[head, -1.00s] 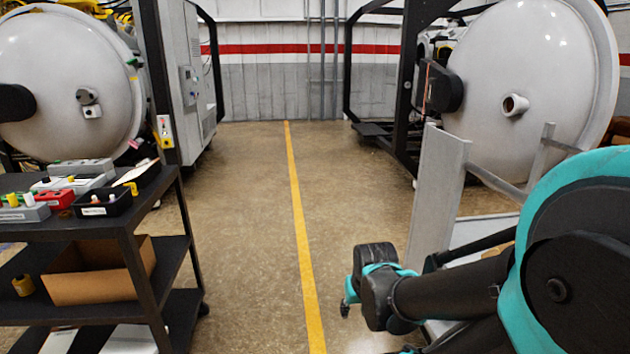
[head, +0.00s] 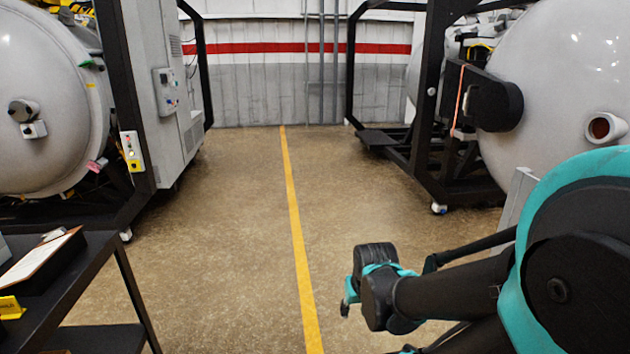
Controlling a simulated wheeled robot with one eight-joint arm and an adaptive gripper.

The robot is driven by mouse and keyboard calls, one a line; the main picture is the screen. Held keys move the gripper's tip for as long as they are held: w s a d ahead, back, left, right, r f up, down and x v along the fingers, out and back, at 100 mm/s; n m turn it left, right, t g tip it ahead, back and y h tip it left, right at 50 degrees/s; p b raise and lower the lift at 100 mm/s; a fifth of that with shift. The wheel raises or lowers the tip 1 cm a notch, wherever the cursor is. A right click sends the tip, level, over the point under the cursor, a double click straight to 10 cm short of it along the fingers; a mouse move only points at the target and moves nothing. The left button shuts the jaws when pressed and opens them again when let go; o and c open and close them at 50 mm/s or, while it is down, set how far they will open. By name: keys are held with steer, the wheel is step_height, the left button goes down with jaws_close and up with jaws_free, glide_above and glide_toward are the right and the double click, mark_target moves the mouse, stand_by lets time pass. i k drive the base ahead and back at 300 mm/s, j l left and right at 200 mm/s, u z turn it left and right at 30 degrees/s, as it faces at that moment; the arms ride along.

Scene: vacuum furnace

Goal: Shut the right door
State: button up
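The right door (head: 555,85) is a large, light grey, domed disc at the right edge of the head view, cut off by the frame. It has a short round port (head: 605,128) on its face. A black hinge block (head: 495,105) joins its left side to the dark furnace frame. The door appears swung out from the furnace body behind it. My gripper (head: 347,300) is low in the middle right, left of the door and apart from it. It is small and partly hidden by its own wrist, so its opening is unclear.
A second grey furnace door (head: 40,110) and a control cabinet (head: 165,90) stand at left. A black cart (head: 100,290) is at lower left. A grey post (head: 515,200) stands by my arm. The floor along the yellow line (head: 292,210) is clear.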

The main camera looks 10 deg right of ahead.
mark_target(562, 67)
steer(key=i+z, duration=0.1)
steer(key=i, duration=0.45)
steer(key=i+j+z, duration=0.1)
steer(key=i, duration=0.45)
steer(key=i+j+z, duration=0.1)
steer(key=i, duration=0.45)
steer(key=i+z, duration=0.7)
steer(key=i+j+z, duration=0.15)
steer(key=i+z, duration=0.35)
steer(key=i, duration=0.2)
steer(key=l, duration=0.05)
